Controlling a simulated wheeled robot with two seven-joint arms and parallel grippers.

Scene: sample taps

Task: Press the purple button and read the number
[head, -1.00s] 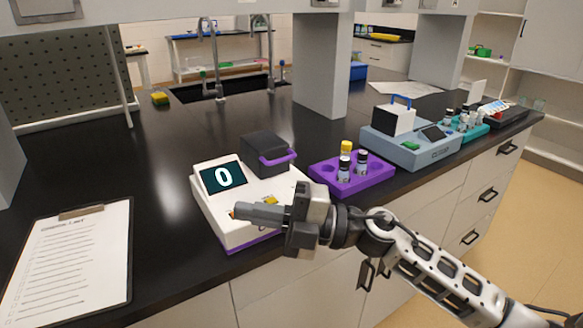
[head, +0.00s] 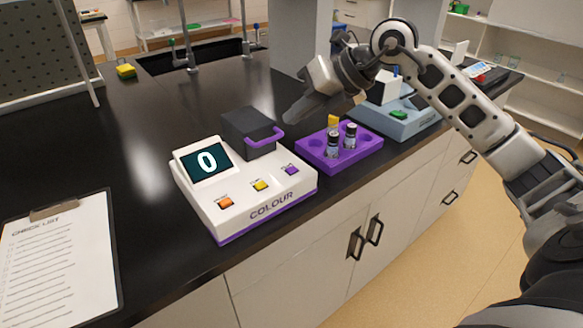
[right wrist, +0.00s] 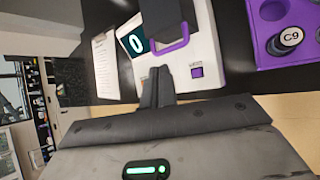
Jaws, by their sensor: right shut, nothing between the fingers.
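The white colour meter (head: 235,215) stands on the black bench, with a dark screen (head: 206,162) reading 0. Its sloped front has an orange button (head: 225,202), a yellow button (head: 260,185) and the purple button (head: 291,171). The screen (right wrist: 137,43) also shows 0 in the right wrist view. My right gripper (head: 292,116) is shut and empty, raised above and behind the purple button in the head view. In the right wrist view its fingers (right wrist: 158,76) appear left of the purple button (right wrist: 197,72), apart from it. My left gripper is not in view.
A dark lidded box with a purple handle (head: 246,128) is at the meter's back. A purple rack (head: 322,160) with vials stands to the right, and a blue-grey device (head: 398,124) beyond it. A checklist clipboard (head: 62,250) lies at left. The bench between is clear.

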